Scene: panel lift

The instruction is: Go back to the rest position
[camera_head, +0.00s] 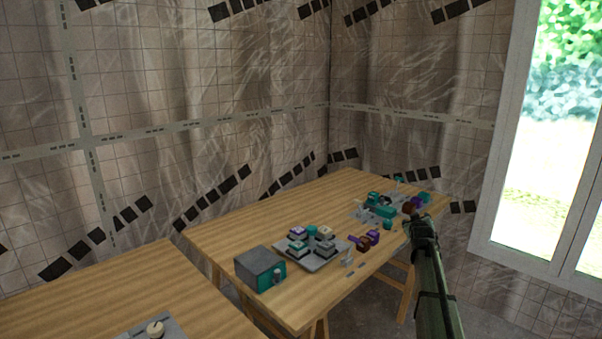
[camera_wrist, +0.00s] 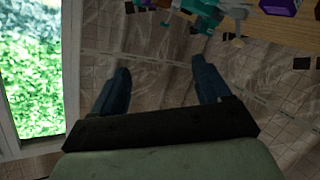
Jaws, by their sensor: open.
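My gripper shows in the wrist view (camera_wrist: 160,82) with its two blue fingers spread wide apart and nothing between them. Behind the fingers is the tiled wall, and the table edge with a few objects lies at the top of that view. In the head view my arm reaches up from the lower right, and its dark end is near the right edge of the wooden table (camera_head: 225,233). The fingers cannot be made out clearly there.
A grey panel (camera_head: 327,262) with several blocks stands on the table beside a grey and teal box (camera_head: 260,269). Purple and brown pieces (camera_head: 365,240) lie to its right. Teal parts (camera_head: 381,210) crowd the far end. A second table (camera_head: 60,300) is at lower left. A window (camera_head: 555,150) is at right.

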